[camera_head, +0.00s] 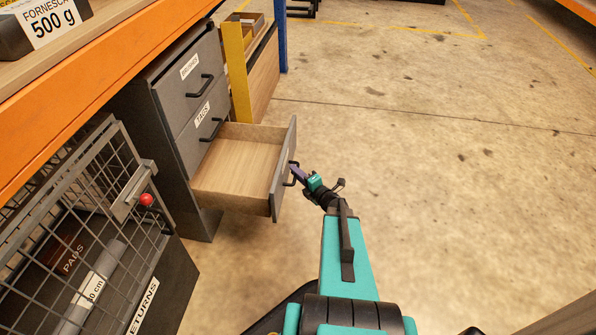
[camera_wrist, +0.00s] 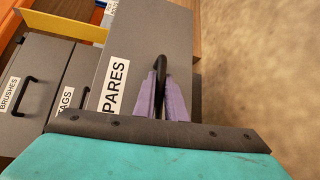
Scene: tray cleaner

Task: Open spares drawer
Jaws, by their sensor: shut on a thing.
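The spares drawer (camera_head: 240,165) is the lowest drawer of a grey cabinet (camera_head: 160,110). It is pulled well out, and its bare wooden inside looks empty. Its label (camera_wrist: 115,85) shows partly as "PARES" in the wrist view, on the grey front. My gripper (camera_head: 296,173) is at the outer side of that front. In the wrist view my gripper's purple fingers (camera_wrist: 161,98) are shut on the drawer's black handle (camera_wrist: 160,66), one finger on each side of it.
The brushes drawer (camera_head: 192,80) and tags drawer (camera_head: 206,121) above are closed. A wire-mesh cage (camera_head: 75,195) and a returns bin (camera_head: 160,295) stand at the lower left. An orange shelf beam (camera_head: 80,75) crosses the upper left. The floor to the right is clear.

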